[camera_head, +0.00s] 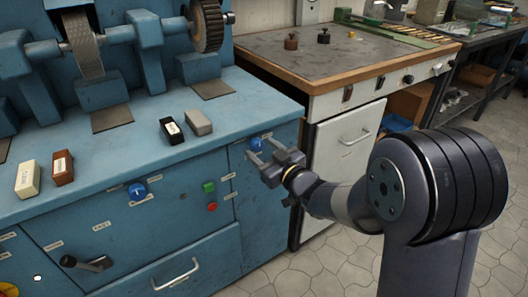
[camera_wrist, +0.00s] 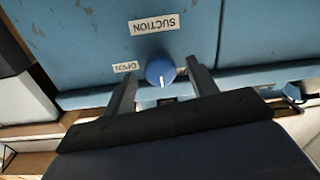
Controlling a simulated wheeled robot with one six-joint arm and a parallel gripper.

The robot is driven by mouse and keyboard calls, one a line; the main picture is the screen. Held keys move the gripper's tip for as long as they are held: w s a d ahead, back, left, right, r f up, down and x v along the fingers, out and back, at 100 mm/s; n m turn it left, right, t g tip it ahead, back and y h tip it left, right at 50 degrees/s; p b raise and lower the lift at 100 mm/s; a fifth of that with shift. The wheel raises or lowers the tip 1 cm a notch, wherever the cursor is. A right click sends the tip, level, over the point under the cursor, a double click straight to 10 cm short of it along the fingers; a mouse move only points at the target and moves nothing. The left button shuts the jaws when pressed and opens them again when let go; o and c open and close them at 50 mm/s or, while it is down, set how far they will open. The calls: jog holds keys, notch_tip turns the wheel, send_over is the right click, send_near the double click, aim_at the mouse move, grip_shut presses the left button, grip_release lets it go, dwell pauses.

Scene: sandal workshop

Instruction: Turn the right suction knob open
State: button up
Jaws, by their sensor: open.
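The right suction knob (camera_head: 256,144) is a round blue knob on the blue cabinet's front, near its right end. In the wrist view the knob (camera_wrist: 160,71) has a white pointer mark toward the picture's bottom. An upside-down SUCTION label (camera_wrist: 154,23) and a smaller label (camera_wrist: 126,67), too small to read surely, are beside it. My gripper (camera_head: 263,152) is open in front of the panel. In the wrist view its two fingers are on either side of the knob, with gaps visible; I cannot tell whether either touches it.
The left blue knob (camera_head: 137,191), a green button (camera_head: 208,187) and a red button (camera_head: 212,207) are on the same panel. A drawer handle (camera_head: 176,276) sticks out below. A wooden-edged bench (camera_head: 330,78) adjoins on the right. Tiled floor (camera_head: 325,262) is free in front.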

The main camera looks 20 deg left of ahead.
jog(key=c, duration=1)
jog(key=shift+o, duration=0.2)
jog(key=shift+m, duration=0.4)
jog(key=m+p, duration=0.1)
jog(key=m, duration=0.3)
jog(key=m+p, duration=0.1)
jog(key=m, duration=0.3)
jog(key=shift+m+t, duration=0.3)
jog(key=m+p, duration=0.1)
jog(key=m, duration=0.3)
jog(key=shift+m+p, duration=0.7)
jog(key=shift+m, duration=2)
